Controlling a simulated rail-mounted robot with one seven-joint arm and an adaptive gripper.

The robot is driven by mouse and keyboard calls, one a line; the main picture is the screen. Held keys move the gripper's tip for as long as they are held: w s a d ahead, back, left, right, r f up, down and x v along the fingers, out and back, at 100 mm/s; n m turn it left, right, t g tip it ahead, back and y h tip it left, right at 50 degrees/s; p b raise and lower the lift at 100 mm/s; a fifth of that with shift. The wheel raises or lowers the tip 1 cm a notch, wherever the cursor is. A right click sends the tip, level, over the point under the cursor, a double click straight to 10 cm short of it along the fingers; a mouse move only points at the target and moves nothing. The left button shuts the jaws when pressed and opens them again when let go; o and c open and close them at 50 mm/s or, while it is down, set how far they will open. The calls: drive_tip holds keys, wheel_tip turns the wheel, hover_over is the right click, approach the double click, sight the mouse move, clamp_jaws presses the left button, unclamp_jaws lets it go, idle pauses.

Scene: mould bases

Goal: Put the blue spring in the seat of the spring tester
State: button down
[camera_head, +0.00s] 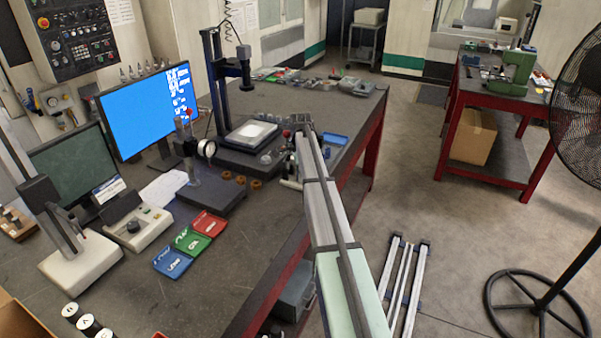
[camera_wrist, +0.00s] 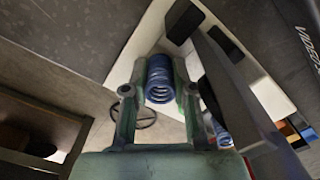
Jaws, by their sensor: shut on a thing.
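The blue spring (camera_wrist: 160,78) sits between the fingers of my gripper (camera_wrist: 163,92) in the wrist view, with its open coil end facing the camera. My gripper is shut on it. In the head view my arm reaches over the bench's right edge; the gripper and held spring cannot be made out clearly there. A machine with a white base (camera_head: 82,268) and an upright column at the left looks like the spring tester. Its seat cannot be made out. A white surface (camera_wrist: 262,88) with dark blocks lies beyond the spring in the wrist view.
A second blue coil (camera_wrist: 222,136) shows near my right finger. A camera stand (camera_head: 217,85), a dial gauge stand (camera_head: 205,150), a monitor (camera_head: 148,107) and blue, green and red trays (camera_head: 190,243) stand on the bench. Bare bench top (camera_head: 225,275) lies in front of the trays.

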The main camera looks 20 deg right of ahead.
drive_tip(key=shift+f, duration=0.2)
drive_tip(key=c, duration=0.9)
unclamp_jaws()
drive_tip(key=shift+c, duration=0.2)
drive_tip(key=shift+r, duration=0.15)
wheel_tip(320, 180, up, 12)
drive_tip(key=b, duration=0.3)
drive_tip(key=shift+b, duration=0.35)
drive_tip(key=shift+r, duration=0.1)
